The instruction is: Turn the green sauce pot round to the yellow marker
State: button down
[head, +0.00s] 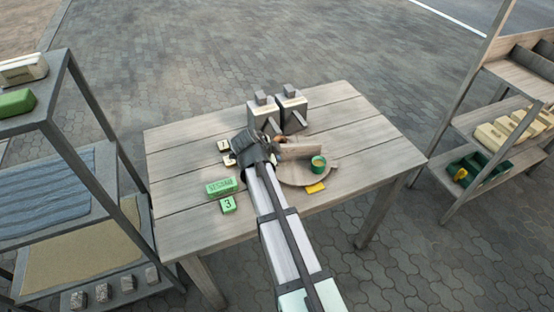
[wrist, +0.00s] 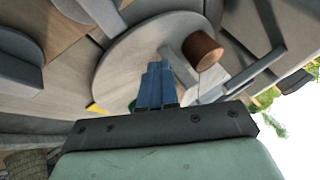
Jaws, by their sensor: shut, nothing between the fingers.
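The green sauce pot (head: 318,162) stands on the right part of a round wooden turntable (head: 296,174). The yellow marker (head: 315,187) lies on the table by the turntable's front edge, close to the pot. In the wrist view the marker (wrist: 96,108) shows at the disc's lower left, and a sliver of green pot (wrist: 132,106) shows beside my fingers. A brown pot (wrist: 203,50) is also on the disc (wrist: 125,60). My gripper (wrist: 158,66) is shut and empty, its blue fingers over the disc. In the head view my arm hides the fingertips.
Two grey boxes with levers (head: 292,103) stand behind the turntable. Green blocks (head: 221,187) and small pale blocks (head: 224,146) lie left of my arm. Shelves stand on both sides. The table's right part is clear.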

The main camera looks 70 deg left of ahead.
jog(key=shift+w+a+m+t+h, duration=0.15)
jog(key=shift+a+m+t+h, duration=0.35)
jog(key=shift+a+m+h, duration=0.95)
jog(key=shift+a+m+y, duration=0.25)
jog(key=shift+m+y, duration=0.1)
jog(key=shift+m, duration=0.1)
jog(key=shift+w+a, duration=0.2)
jog(key=shift+a, duration=0.1)
jog(key=shift+s, duration=0.1)
jog(key=s+d, duration=0.3)
jog(key=shift+d, duration=0.25)
jog(key=a+v, duration=0.1)
jog(key=v, duration=0.8)
jog(key=shift+s+a+r, duration=0.15)
jog(key=shift+s+r, duration=0.05)
jog(key=shift+r, duration=0.2)
